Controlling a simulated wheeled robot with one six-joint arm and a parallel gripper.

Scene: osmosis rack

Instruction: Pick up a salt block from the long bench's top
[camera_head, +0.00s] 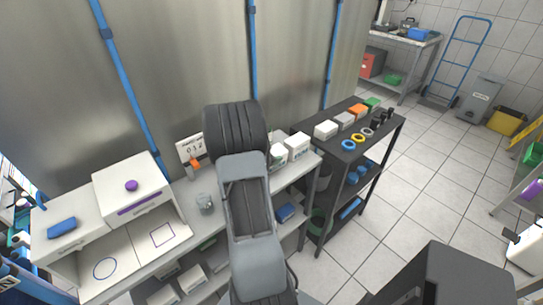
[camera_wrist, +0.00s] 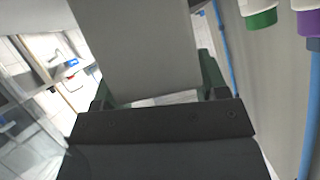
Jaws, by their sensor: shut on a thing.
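In the wrist view, my gripper (camera_wrist: 157,88) is shut on a large pale grey block (camera_wrist: 140,45), a salt block by its look. The block fills the space between the green fingers and reaches past the top of the picture. In the head view my arm hides the gripper and the held block. The long bench's top (camera_head: 295,174) runs along the metal wall. Two white blocks, one nearer (camera_head: 278,156) and one farther (camera_head: 298,146), stand on it just right of my arm. I cannot tell what is behind the arm.
A dark rack (camera_head: 385,133) with rings and blocks stands to the right. Tiled floor (camera_head: 420,180) is open beyond.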

